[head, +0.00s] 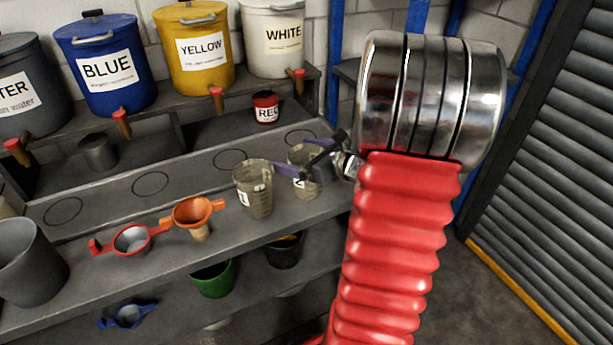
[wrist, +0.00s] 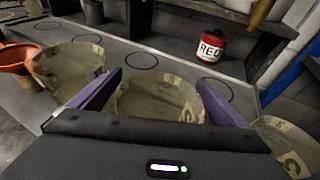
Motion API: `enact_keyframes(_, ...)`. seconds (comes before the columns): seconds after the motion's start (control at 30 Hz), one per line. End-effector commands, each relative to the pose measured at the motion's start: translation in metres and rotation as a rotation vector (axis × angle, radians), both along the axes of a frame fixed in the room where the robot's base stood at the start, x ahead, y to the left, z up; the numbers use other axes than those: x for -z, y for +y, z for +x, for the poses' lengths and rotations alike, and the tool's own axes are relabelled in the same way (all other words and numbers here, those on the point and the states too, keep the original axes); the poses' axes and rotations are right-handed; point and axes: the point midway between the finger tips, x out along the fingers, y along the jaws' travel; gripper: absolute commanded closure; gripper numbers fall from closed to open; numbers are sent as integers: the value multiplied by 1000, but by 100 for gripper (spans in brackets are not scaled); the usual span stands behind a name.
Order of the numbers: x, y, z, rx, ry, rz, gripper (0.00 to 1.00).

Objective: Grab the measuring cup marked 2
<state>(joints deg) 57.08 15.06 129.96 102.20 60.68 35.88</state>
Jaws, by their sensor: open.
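The measuring cup marked 2 (head: 303,184) is a translucent, dirty beige cup standing on the bench shelf, partly covered by my gripper (head: 290,153) in the head view. In the wrist view the middle cup (wrist: 158,100), which I take to be this one, shows between the purple fingers of my gripper (wrist: 160,78). My gripper is open, with one finger on each side of the cup; I cannot tell whether either touches it. The cup marked 1 (head: 254,188) stands just to the left, also in the wrist view (wrist: 68,66).
A third cup (wrist: 285,145) is close on the right in the wrist view. A red paint can (head: 265,107) stands behind. Labelled drums with taps line the back. Drawn circles mark free bench spots.

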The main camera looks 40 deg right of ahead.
Motion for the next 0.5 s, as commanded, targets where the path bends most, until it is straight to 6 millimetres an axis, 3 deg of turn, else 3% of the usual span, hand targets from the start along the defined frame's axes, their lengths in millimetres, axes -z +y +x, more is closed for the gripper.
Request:
enact_keyframes(0.27, 0, 0, 0, 0, 0, 0, 5)
enact_keyframes(0.5, 0, 0, 0, 0, 0, 0, 22)
